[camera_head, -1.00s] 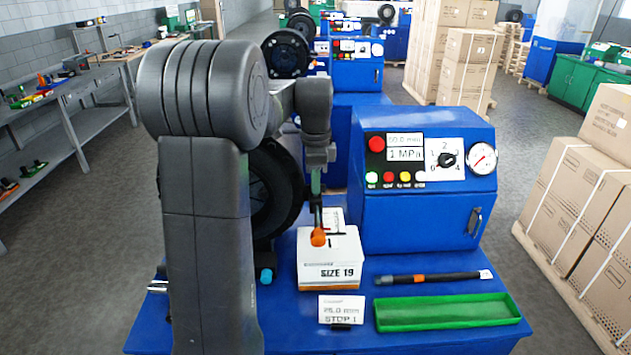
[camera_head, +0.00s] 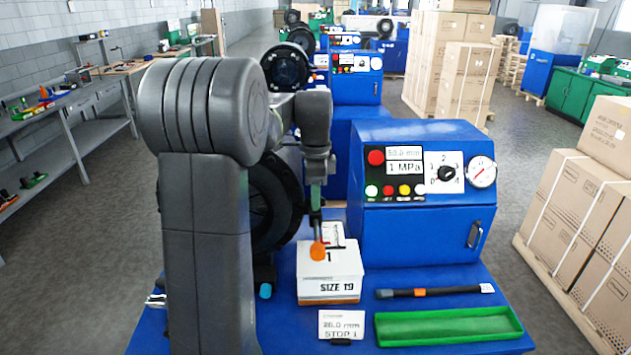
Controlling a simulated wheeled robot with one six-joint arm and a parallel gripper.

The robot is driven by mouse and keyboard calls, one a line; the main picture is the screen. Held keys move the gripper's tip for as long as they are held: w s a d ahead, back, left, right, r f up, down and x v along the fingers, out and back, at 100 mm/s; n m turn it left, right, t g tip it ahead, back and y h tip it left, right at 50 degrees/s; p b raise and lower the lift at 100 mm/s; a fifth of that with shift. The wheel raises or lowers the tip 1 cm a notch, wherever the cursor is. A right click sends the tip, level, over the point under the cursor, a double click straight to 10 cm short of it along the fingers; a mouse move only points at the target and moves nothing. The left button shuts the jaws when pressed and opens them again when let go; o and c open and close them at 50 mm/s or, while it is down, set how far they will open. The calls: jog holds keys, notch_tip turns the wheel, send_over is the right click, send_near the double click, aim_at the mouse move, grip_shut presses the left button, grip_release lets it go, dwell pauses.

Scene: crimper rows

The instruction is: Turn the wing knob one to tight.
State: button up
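A small orange piece (camera_head: 317,250), which looks like the wing knob, shows just in front of the top of the white SIZE 19 box. My gripper (camera_head: 316,232) points down from my arm, and its narrow tip ends right at the orange piece. The fingers are seen edge-on and are very small. I cannot tell whether they are closed on the piece or only beside it. What the piece is mounted on is hidden, and no mark for tight can be read.
The SIZE 19 box (camera_head: 330,286) stands close beneath my gripper. The blue machine (camera_head: 430,225) rises at the right; a black wheel stands behind my arm.

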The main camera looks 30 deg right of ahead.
notch_tip(320, 180, up, 14)
jog(key=b, duration=0.1)
jog(key=shift+f, duration=0.2)
jog(key=shift+f, duration=0.1)
dwell(0.4)
notch_tip(320, 180, down, 14)
jog(key=shift+r+p, duration=0.15)
jog(key=shift+p, duration=0.4)
